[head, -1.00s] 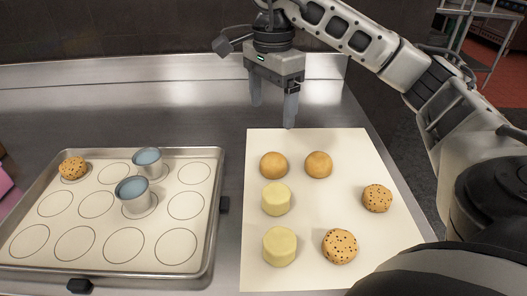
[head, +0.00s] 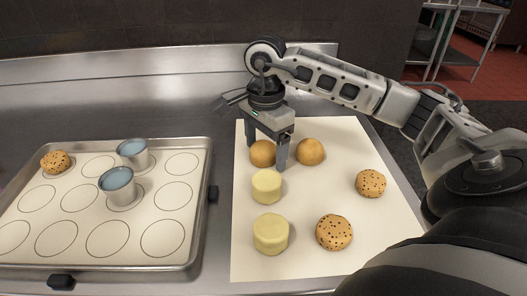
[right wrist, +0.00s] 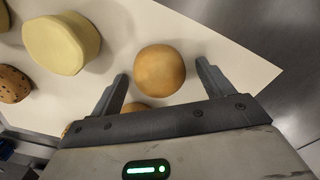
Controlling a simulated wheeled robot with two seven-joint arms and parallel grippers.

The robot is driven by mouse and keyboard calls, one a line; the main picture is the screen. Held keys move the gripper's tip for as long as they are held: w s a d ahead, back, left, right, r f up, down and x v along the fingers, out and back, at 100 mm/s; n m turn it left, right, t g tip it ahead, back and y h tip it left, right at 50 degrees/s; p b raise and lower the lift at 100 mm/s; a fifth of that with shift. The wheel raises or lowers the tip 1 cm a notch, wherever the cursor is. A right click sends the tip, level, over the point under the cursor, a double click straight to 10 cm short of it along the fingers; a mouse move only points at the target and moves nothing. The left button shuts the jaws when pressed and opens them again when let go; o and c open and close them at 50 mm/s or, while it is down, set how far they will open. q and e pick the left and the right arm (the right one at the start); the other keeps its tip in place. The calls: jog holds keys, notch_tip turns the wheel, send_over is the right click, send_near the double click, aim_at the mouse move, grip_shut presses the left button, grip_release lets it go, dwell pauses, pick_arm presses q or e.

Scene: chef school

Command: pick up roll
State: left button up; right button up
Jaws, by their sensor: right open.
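Two smooth, round, golden-brown rolls sit side by side at the far end of the white sheet: the left roll (head: 262,154) and the right roll (head: 310,152). My right gripper (head: 267,155) is open and points down, with its fingers on either side of the left roll. In the right wrist view, a roll (right wrist: 160,71) lies between the open fingertips with a gap on each side. Another roll (right wrist: 135,107) is partly hidden behind the gripper body. My left gripper is not in view.
Two pale yellow cylinders (head: 266,187) and two speckled cookies (head: 371,183) lie on the same sheet (head: 300,262). A baking tray (head: 211,165) with printed circles stands at left, holding a speckled roll (head: 56,161) and two blue-topped metal cups (head: 117,181).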

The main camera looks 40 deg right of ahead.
jog(key=c, duration=1.1)
